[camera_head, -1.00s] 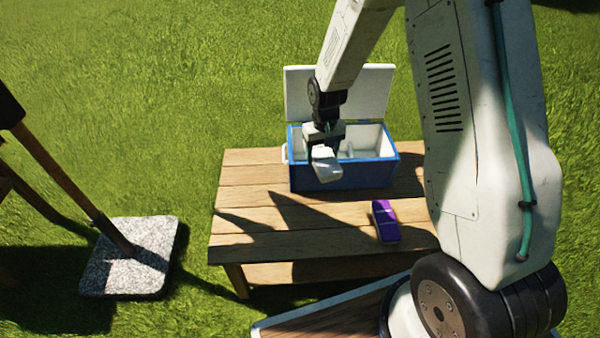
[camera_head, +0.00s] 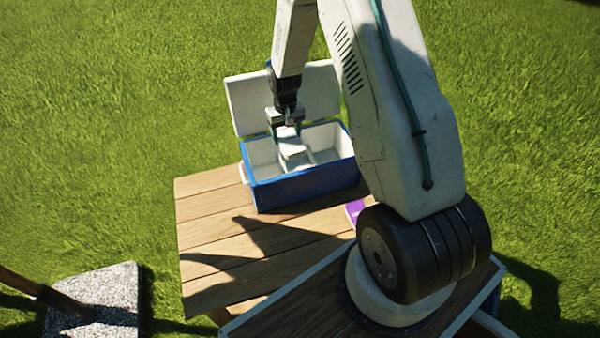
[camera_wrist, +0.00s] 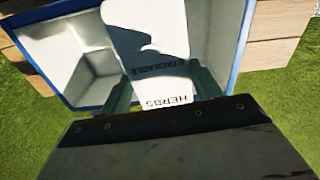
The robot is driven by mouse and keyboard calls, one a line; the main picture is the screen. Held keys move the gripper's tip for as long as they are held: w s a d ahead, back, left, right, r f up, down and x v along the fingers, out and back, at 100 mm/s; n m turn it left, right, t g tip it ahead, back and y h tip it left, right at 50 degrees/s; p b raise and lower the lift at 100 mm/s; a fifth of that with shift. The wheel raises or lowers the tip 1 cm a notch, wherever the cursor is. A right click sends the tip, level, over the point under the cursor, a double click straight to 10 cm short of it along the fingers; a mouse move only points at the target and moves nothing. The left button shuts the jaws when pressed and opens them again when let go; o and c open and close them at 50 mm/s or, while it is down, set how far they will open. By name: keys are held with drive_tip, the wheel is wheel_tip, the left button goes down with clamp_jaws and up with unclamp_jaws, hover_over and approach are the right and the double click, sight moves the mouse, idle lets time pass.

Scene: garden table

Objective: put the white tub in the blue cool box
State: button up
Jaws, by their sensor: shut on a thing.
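The blue cool box (camera_head: 310,187) stands open on the wooden table, its white lid (camera_head: 290,97) tilted back behind it. My gripper (camera_head: 286,133) is over the box opening and shut on the white tub (camera_head: 292,149).
A purple item (camera_head: 355,211) lies on the table right of the box, partly hidden by my arm. The table's front left boards (camera_head: 215,240) are bare. A speckled stone slab (camera_head: 95,300) with a wooden pole lies on the grass at lower left.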

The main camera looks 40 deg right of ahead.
drive_tip(key=d+f+m, duration=0.1)
drive_tip(key=d+f, duration=0.2)
drive_tip(key=d, duration=0.3)
wheel_tip(320, 180, down, 13)
drive_tip(key=shift+a+r, duration=0.1)
drive_tip(key=shift+r, duration=0.05)
drive_tip(key=shift+f, duration=2.3)
drive_tip(key=shift+f, duration=0.15)
drive_tip(key=o, duration=0.8)
